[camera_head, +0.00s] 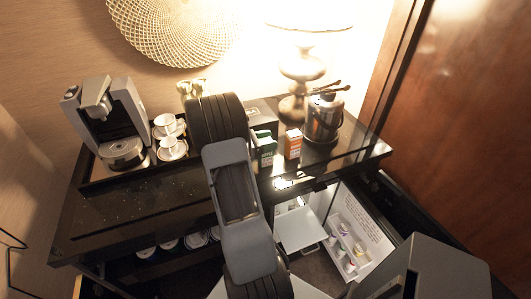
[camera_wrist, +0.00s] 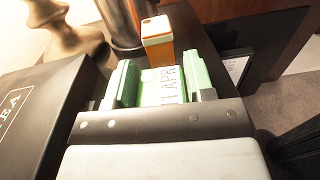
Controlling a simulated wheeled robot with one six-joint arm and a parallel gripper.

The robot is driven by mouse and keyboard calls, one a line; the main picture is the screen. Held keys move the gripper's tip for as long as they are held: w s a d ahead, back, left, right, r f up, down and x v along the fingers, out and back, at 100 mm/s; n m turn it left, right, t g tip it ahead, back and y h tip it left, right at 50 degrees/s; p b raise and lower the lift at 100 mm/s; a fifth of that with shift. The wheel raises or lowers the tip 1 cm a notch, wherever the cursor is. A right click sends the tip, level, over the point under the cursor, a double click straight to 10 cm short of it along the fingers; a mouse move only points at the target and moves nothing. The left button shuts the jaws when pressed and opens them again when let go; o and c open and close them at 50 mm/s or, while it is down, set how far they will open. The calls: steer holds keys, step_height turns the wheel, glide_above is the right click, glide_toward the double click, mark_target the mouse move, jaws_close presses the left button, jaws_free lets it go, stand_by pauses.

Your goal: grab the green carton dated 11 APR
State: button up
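The green carton (camera_wrist: 163,87) with "11 APR" printed on its pale green top sits between the two fingers of my gripper (camera_wrist: 161,94) in the wrist view. Green surfaces show beside both dark fingers. Whether the fingers press on the carton or only stand around it I cannot tell. In the head view the green carton (camera_head: 265,149) stands on the dark counter, partly hidden by my arm. My gripper is mostly hidden there.
An orange and white carton (camera_wrist: 157,42) stands just beyond, with a metal kettle (camera_head: 323,117) behind it. A dark tea box (camera_wrist: 38,110) is close on the left. A lamp (camera_head: 300,70) stands behind. The fridge (camera_head: 345,238) below is open.

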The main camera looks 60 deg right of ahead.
jaws_close()
steer(key=shift+r, duration=0.15)
